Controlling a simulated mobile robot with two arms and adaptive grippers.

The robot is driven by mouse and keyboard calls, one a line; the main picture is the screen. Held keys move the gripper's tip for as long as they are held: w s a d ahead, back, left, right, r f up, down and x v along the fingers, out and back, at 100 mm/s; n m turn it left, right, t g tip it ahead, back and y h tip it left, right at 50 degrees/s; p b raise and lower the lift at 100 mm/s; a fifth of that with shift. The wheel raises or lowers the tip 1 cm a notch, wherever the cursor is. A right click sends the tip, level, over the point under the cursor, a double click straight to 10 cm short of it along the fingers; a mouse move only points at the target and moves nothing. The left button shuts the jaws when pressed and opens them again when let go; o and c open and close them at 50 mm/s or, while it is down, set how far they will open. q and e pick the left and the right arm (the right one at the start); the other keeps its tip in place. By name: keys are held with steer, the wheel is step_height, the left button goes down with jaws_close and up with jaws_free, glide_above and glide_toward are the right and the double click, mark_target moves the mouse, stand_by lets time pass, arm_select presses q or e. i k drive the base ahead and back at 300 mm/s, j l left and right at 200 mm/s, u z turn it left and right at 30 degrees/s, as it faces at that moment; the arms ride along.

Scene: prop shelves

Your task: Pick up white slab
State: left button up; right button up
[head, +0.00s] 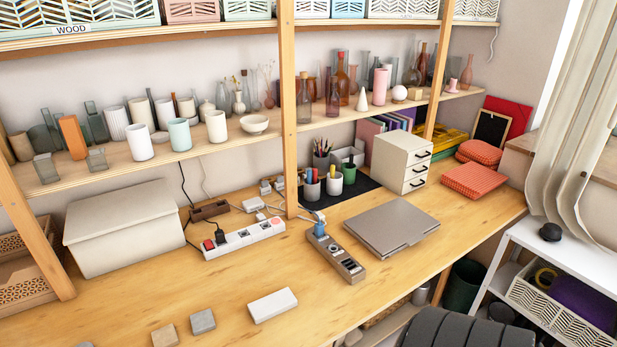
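The white slab (272,304) is a flat rectangular block lying on the wooden worktop, near its front edge in the lower middle of the head view. Its top is bare and nothing touches it. A small grey block (203,321) lies to its left, with a tan block (165,336) further left. Neither of my grippers shows in the head view, so I cannot see whether they are open or shut.
Behind the slab are a white power strip (243,239) and a grey-brown one (336,257). A closed laptop (391,228) lies to the right. A lidded beige box (122,226) stands at left. A wooden post (288,110) rises behind. The worktop around the slab is mostly clear.

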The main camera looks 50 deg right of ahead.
mark_target(267, 307)
steer(key=z, duration=1.4)
